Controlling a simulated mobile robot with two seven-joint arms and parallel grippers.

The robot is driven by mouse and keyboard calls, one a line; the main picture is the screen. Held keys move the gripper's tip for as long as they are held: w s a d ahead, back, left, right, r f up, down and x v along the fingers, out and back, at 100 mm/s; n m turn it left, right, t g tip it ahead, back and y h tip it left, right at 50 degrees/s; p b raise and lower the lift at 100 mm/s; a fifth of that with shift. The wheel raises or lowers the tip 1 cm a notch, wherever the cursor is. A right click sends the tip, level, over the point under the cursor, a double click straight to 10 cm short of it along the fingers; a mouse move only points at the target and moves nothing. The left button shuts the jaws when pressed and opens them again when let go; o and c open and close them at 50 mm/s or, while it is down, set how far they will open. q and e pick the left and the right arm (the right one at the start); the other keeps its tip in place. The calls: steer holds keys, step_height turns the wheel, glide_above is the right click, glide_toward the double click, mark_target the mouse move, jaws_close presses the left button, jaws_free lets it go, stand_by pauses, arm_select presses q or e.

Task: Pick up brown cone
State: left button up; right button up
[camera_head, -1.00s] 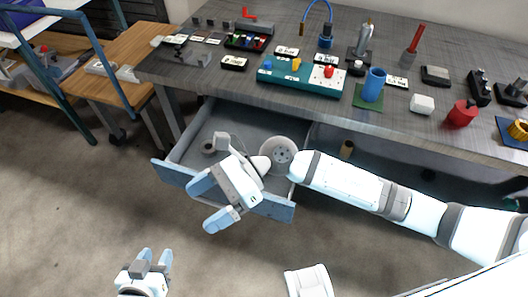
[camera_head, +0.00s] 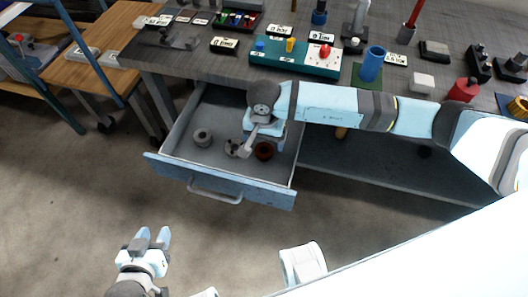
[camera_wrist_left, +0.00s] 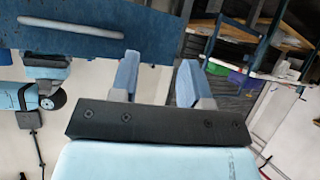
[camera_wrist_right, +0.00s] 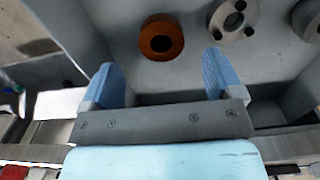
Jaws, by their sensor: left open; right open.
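The brown cone (camera_head: 264,151) stands in the open grey drawer, seen from above as a round brown piece with a dark hole. In the right wrist view the brown cone (camera_wrist_right: 161,38) lies ahead of the fingertips, between their lines and apart from them. My right gripper (camera_head: 262,137) is over the drawer, open and empty; in its wrist view the blue fingers (camera_wrist_right: 163,75) are spread wide. My left gripper (camera_head: 152,238) is low at the front left, away from the drawer, open and empty, with its fingers also showing in its wrist view (camera_wrist_left: 158,80).
Two grey rolls, one at the left (camera_head: 202,138) and one nearer the cone (camera_head: 233,148), share the drawer. The drawer front (camera_head: 222,186) has a handle. The workbench top (camera_head: 220,68) with a teal button panel (camera_head: 297,62) is above. Floor is free in front.

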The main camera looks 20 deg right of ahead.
mark_target(264, 149)
steer(key=shift+w+f+b, duration=0.1)
steer(key=shift+f+b, duration=0.25)
steer(key=shift+f, duration=2.6)
steer(key=c, duration=1)
steer(key=shift+c, duration=0.8)
steer(key=shift+r, duration=0.15)
